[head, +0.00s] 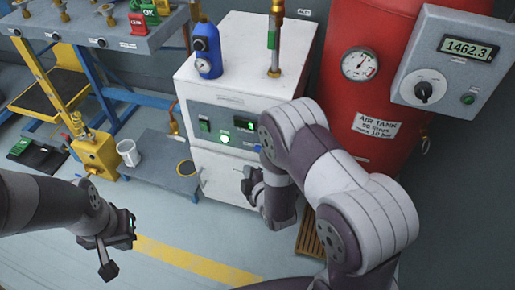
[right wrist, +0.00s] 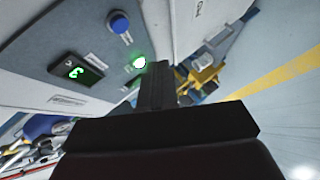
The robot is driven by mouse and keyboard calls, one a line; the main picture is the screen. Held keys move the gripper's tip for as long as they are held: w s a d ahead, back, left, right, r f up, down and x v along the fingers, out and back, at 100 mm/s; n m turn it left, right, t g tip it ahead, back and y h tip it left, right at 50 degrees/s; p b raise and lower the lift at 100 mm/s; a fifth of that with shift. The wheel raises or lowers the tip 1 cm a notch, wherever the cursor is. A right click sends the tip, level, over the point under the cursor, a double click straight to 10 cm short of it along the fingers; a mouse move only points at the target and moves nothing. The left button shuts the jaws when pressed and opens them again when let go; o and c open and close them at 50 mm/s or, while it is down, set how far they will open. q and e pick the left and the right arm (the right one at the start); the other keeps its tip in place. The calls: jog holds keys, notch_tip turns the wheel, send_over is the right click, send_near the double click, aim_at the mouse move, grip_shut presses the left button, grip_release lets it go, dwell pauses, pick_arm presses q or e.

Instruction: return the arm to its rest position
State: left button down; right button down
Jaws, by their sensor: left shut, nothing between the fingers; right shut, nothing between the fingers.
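My right arm (head: 330,180) reaches from the lower right across the front of the white cabinet (head: 215,122). Its gripper (head: 247,180) is shut and empty, pointing left in front of the cabinet's lower front, below the control panel. In the right wrist view the shut fingers (right wrist: 155,85) stand near the lit green button (right wrist: 139,62); I cannot tell the gap to the panel. My left arm (head: 45,203) comes in from the left edge. Its gripper (head: 106,268) is shut and empty, above the floor and clear of other things.
A red air tank (head: 350,100) and a grey meter box (head: 455,62) stand at the right, close to my right arm. A blue gas bottle (head: 207,50) stands on the cabinet. A low bench (head: 150,160) with a white cup (head: 128,153) is left of it. The floor in front is clear.

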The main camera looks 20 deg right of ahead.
dwell(0.6)
jog(key=s+f+m+g, duration=0.6)
jog(key=s, duration=0.1)
jog(key=s+d+r+m+g+h, duration=0.1)
jog(key=s+d+r+m+g, duration=0.3)
jog(key=s+r+m+g, duration=0.55)
notch_tip(320, 180, up, 45)
jog(key=t+p, duration=0.4)
jog(key=p, duration=3.3)
jog(key=shift+s+d, duration=0.25)
jog(key=shift+d, duration=0.2)
